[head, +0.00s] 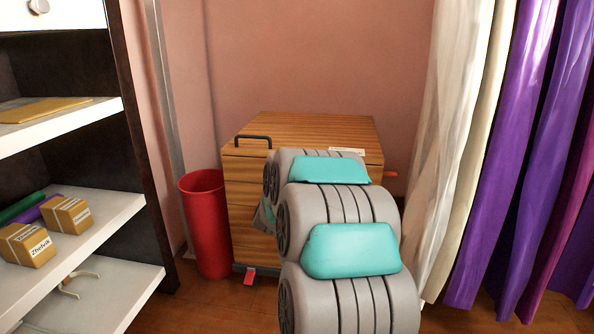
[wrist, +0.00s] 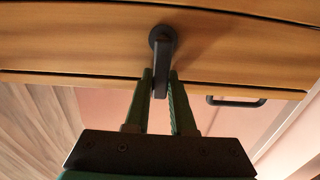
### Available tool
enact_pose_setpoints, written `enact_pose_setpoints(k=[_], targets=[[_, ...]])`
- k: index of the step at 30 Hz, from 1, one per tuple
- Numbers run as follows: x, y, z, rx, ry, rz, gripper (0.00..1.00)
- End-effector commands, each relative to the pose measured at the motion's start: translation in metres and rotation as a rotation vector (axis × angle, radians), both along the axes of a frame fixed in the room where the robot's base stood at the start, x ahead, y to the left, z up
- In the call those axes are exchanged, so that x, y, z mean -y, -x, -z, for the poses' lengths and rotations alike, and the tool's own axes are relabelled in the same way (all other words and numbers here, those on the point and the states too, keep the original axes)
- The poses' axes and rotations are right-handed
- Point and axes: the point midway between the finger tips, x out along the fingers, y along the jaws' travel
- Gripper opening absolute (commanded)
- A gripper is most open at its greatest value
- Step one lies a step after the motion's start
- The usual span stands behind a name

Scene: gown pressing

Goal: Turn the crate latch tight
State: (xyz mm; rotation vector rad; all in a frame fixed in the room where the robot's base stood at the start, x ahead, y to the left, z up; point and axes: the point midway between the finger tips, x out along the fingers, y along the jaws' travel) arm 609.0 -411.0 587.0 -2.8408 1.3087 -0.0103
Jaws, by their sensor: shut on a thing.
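The wooden crate (head: 240,190) stands on the floor against the back wall, mostly behind my arm in the head view. In the wrist view the crate's plank face (wrist: 70,45) fills the top. The dark crate latch (wrist: 162,45) has a round hub on the planks and a lever reaching toward my gripper. My gripper (wrist: 160,85) has its two green fingers on either side of the lever's end, shut on it. In the head view the latch and my fingertips are hidden behind my arm.
A red bin (head: 205,225) stands left of the crate. A shelf unit (head: 140,150) with small boxes is at the left. Cream and purple curtains (head: 520,150) hang at the right. A dark handle (head: 253,138) sits at the crate's upper left edge.

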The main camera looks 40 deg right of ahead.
Motion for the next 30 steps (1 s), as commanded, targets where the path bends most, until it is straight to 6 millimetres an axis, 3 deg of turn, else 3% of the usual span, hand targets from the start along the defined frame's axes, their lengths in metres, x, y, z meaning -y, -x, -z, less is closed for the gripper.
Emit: enact_pose_setpoints(k=[3, 4, 12, 23, 30], targets=[[0.0, 0.0, 0.001, -0.001, -0.002, 0.001, 0.0], [0.0, 0.0, 0.001, -0.001, -0.002, 0.001, 0.24], [0.0, 0.0, 0.0, -0.001, -0.001, 0.001, 0.53], [-0.003, 0.002, 0.0, -0.001, -0.001, 0.0, 0.53], [-0.021, 0.017, 0.0, -0.001, -0.001, -0.002, 0.53]])
